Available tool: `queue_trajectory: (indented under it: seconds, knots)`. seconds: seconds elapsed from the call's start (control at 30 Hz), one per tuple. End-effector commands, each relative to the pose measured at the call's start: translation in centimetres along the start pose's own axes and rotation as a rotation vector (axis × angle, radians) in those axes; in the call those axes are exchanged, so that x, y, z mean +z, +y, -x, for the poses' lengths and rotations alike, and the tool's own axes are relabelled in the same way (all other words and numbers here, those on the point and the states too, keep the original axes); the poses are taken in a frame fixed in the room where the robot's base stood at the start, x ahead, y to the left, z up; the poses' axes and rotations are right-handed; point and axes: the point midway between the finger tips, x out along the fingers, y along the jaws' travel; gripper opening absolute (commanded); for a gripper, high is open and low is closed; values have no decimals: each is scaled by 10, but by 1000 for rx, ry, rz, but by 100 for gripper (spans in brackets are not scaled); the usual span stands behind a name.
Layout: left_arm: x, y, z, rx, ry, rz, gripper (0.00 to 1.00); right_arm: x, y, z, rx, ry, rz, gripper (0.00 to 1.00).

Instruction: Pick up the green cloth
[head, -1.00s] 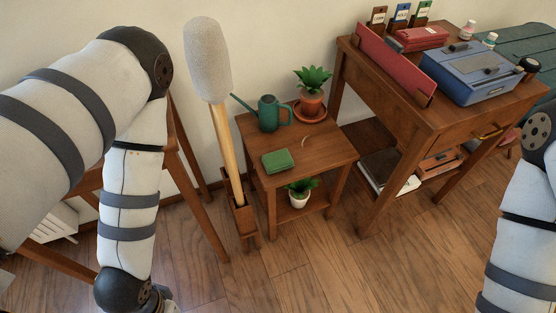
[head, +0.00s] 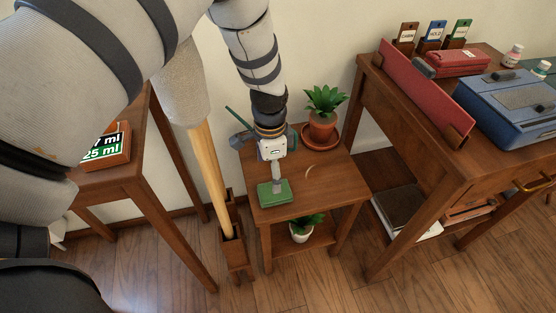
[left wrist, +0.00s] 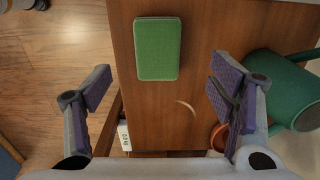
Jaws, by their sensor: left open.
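The green cloth (head: 266,198) is a small folded pad lying flat on the low wooden side table (head: 335,183). My left gripper (head: 276,183) points down over it in the head view and hides part of it. In the left wrist view the cloth (left wrist: 158,48) is uncovered, with bare tabletop around it. The left gripper's purple-padded fingers (left wrist: 162,85) are spread wide and empty, with the cloth ahead of the gap between them. My right gripper is not in view.
A green watering can (left wrist: 285,88) stands on the same table, close by the left gripper. A potted plant (head: 322,125) sits in a saucer behind. A tall padded pole (head: 212,180) stands left of the table; a desk (head: 420,150) stands right.

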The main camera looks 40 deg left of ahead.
Motion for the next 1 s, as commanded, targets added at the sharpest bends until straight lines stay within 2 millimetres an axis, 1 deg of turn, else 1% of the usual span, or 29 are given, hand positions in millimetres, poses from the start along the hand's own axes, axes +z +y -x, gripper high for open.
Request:
queue_trajectory:
  seconds: [0.03,0.17,0.4,0.5,0.7,0.87,0.9,0.93,1.0]
  knots:
    - [1,1,-13,3,-4,1,77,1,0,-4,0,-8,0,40]
    - [0,1,-28,1,-2,1,77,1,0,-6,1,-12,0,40]
    - [-6,4,-72,2,-3,2,77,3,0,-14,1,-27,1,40]
    - [-6,3,-79,0,0,2,77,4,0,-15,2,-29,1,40]
    - [-7,3,-78,-1,1,2,77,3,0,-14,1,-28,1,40]
    - [-7,3,-78,-1,1,2,40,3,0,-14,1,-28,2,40]
    - [-7,3,-78,-1,1,2,31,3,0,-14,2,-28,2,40]
    - [-7,3,-78,0,1,2,26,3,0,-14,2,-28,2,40]
    - [-6,3,-78,0,1,2,26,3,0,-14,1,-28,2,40]
